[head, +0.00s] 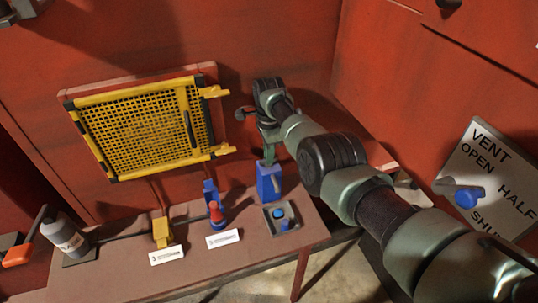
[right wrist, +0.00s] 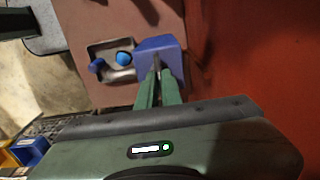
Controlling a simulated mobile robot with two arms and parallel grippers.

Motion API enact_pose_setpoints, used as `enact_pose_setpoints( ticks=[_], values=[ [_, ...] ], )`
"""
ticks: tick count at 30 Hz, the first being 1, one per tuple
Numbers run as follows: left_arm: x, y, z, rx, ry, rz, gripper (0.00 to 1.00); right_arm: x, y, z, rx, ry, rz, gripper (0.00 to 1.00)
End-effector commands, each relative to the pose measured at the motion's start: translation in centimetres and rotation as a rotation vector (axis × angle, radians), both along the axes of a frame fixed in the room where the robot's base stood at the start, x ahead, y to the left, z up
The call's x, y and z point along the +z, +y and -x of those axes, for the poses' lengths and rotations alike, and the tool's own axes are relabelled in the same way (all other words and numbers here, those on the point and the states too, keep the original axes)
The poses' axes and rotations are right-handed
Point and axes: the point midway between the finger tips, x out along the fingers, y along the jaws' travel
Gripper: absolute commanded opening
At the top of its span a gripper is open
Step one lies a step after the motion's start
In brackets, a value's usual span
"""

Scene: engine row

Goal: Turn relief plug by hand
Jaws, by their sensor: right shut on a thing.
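A blue block (head: 270,186) stands upright near the right end of the brown table; it also shows in the right wrist view (right wrist: 160,46). My right gripper (head: 268,152) reaches down to its top. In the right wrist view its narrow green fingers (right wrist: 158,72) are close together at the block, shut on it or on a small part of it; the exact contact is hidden. Beside the block, a round blue knob (head: 282,225) sits in a square grey recess. No label marks which part is the relief plug.
A yellow mesh guard (head: 140,128) hangs on the red wall. A vent sign (head: 490,170) with a blue-hubbed lever is at right.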

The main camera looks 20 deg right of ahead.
Motion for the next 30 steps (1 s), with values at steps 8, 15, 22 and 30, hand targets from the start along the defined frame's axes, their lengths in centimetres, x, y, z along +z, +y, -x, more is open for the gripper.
enact_pose_setpoints(
  ticks=[8,15,22,30],
  values=[
    [0.1,0.0,0.0,0.0,0.0,0.0,0.0,0.9,0.0,-0.6,-0.008,-0.02,0.0,0.0],
    [0.1,0.0,0.0,0.0,0.0,0.0,0.0,0.8,0.0,-0.5,-0.007,-0.017,0.0,0.28],
    [0.0,0.0,0.0,0.0,0.0,0.0,0.0,0.4,0.0,-0.3,-0.006,-0.01,0.0,0.28],
    [0.8,0.0,0.0,0.0,0.0,0.0,0.0,2.6,0.0,-0.3,-0.006,-0.011,0.0,0.28]
  ],
)
